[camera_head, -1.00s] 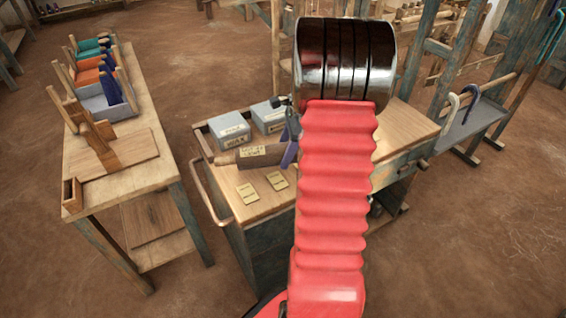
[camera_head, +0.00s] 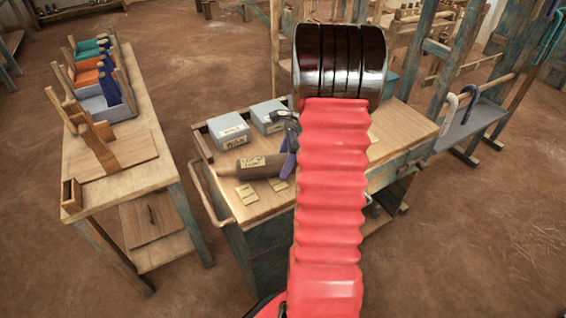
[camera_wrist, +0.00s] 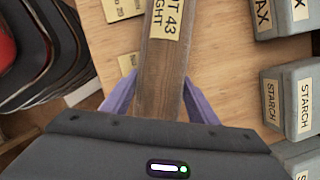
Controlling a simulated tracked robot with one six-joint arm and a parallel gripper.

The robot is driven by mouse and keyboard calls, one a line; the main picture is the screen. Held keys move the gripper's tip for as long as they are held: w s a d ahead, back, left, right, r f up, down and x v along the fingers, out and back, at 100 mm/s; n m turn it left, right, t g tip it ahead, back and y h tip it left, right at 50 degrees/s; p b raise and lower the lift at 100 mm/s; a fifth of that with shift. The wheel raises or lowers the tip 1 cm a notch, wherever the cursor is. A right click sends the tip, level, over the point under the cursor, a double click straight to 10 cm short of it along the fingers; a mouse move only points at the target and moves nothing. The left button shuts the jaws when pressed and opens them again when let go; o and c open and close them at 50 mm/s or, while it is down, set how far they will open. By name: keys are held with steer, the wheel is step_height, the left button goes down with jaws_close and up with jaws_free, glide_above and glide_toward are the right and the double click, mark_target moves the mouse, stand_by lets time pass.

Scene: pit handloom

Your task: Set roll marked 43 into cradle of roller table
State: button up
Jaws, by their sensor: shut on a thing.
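The roll marked 43 (camera_head: 232,168) is a brown wooden cylinder with a pale label, over the middle trolley's top. In the wrist view the roll (camera_wrist: 157,70) runs between the two purple fingers, and its label partly reads "T 43". My gripper (camera_head: 288,160) is shut on the roll near its right part; it also shows in the wrist view (camera_wrist: 158,90). My red arm hides the area right of it. Whether the roll is clear of the top I cannot tell. The table at left (camera_head: 142,182) carries wooden uprights and a flat board; I cannot tell whether this is the roller table.
Two grey boxes, one (camera_head: 228,130) and another (camera_head: 268,114), stand behind the roll. Small pale cards (camera_head: 247,195) lie in front. A loom frame (camera_head: 440,70) and a shelf with hooked canes (camera_head: 470,122) stand at right. Bare floor lies between the tables.

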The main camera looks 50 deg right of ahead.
steer(key=o, duration=1.7)
steer(key=shift+o, duration=0.2)
steer(key=v, duration=1.2)
steer(key=shift+w+r, duration=0.1)
